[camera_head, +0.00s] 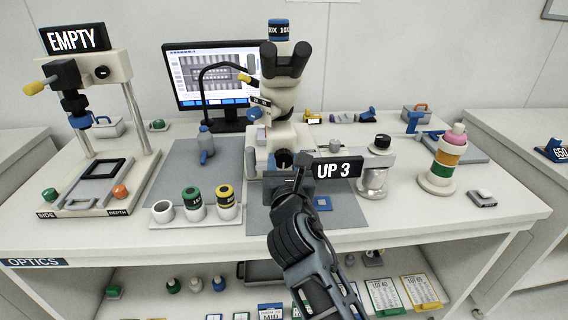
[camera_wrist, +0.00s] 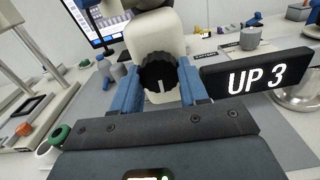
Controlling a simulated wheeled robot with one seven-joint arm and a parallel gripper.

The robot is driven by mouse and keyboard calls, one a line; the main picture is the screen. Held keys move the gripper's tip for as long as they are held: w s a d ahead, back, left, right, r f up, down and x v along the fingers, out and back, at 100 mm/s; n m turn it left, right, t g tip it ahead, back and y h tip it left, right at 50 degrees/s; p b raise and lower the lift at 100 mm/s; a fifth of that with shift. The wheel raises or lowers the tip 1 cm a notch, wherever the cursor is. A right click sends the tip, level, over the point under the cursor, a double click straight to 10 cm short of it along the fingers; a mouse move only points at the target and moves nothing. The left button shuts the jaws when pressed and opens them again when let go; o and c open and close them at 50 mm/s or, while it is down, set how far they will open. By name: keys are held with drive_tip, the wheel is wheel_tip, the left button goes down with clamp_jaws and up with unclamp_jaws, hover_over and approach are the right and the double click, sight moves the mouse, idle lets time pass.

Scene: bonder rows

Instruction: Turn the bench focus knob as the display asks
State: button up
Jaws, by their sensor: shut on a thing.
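The black focus knob (camera_wrist: 159,73) with a white pointer mark sits on the front of the white microscope stand. The microscope (camera_head: 282,80) stands in the middle of the bench. My gripper (camera_wrist: 159,84) has its blue fingers on both sides of the knob and is shut on it. The knob's white mark points about straight down in the wrist view. In the head view my gripper and arm cover most of the knob. The black display (camera_head: 338,167) beside it reads "UP 3" in white, and it also shows in the wrist view (camera_wrist: 256,75).
A rack with ringed white cups (camera_head: 195,205) stands left of the microscope. A stand with an "EMPTY" sign (camera_head: 75,38) is at the far left. A monitor (camera_head: 215,75) stands behind. A metal pot (camera_head: 374,180) and stacked coloured rings (camera_head: 443,160) stand to the right.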

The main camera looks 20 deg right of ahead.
drive_tip(key=m, duration=0.3)
drive_tip(key=shift+m, duration=0.4)
drive_tip(key=m+b, duration=0.1)
drive_tip(key=m, duration=0.2)
drive_tip(key=shift+f+m, duration=0.1)
drive_tip(key=shift+m, duration=0.3)
drive_tip(key=m+b, duration=0.2)
drive_tip(key=m, duration=0.2)
drive_tip(key=m+b, duration=0.2)
drive_tip(key=m, duration=0.2)
drive_tip(key=m+b, duration=0.3)
drive_tip(key=m, duration=0.2)
drive_tip(key=shift+m, duration=0.3)
drive_tip(key=m+b, duration=0.3)
drive_tip(key=m, duration=0.1)
drive_tip(key=shift+m, duration=0.3)
drive_tip(key=shift+r, duration=0.2)
drive_tip(key=o, duration=1.1)
drive_tip(key=shift+c, duration=0.2)
